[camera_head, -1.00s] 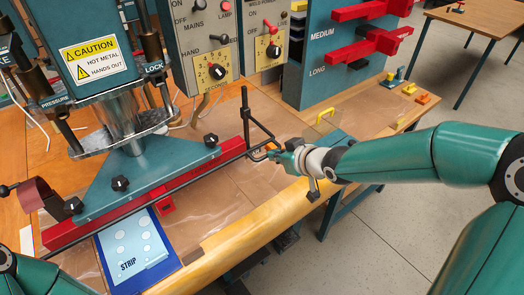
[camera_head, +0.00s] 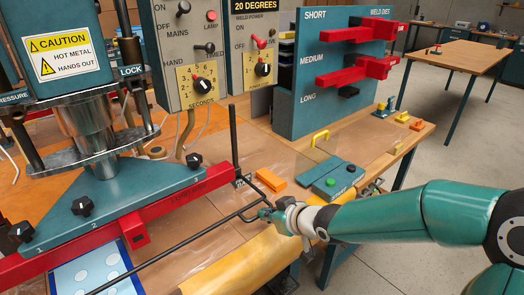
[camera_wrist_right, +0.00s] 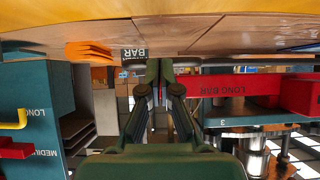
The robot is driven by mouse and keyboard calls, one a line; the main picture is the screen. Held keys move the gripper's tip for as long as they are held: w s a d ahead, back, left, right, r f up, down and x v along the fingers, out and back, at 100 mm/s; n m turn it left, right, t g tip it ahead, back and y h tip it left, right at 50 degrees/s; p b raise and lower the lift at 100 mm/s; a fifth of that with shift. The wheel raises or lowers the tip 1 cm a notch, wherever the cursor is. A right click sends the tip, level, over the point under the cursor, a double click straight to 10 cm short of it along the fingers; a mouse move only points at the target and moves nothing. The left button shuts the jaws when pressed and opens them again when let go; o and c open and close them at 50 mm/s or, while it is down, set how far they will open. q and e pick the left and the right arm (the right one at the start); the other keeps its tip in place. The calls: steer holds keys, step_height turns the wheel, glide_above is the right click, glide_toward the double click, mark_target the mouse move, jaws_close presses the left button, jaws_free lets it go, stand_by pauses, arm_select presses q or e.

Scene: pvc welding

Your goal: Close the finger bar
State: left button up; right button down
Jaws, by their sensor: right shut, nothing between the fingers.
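The finger bar (camera_head: 185,241) is a thin black rod in the head view. It runs from a bent handle end at the right down to the bottom left, apart from and in front of the red long bar (camera_head: 180,197). My right gripper (camera_head: 268,213) is at the bent handle end of the rod, shut with nothing between its fingers. Contact with the rod cannot be told. In the right wrist view its fingers (camera_wrist_right: 160,68) point toward the bench edge, near a small upside-down label reading BAR (camera_wrist_right: 133,53). My left gripper is not in view.
A black upright post (camera_head: 234,140) stands behind the handle. Orange blocks (camera_head: 271,179), a teal button box (camera_head: 332,177) and a yellow handle (camera_head: 320,136) lie to the right. The weld die rack (camera_head: 310,90) stands behind. The blue strip sheet (camera_head: 95,272) lies at lower left.

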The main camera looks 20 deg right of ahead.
steer(key=shift+r, duration=0.1)
steer(key=shift+r+p, duration=0.55)
steer(key=shift+p, duration=0.1)
steer(key=w+r+p+v, duration=0.1)
steer(key=p+v, duration=0.7)
steer(key=v, duration=0.4)
steer(key=shift+a, duration=0.15)
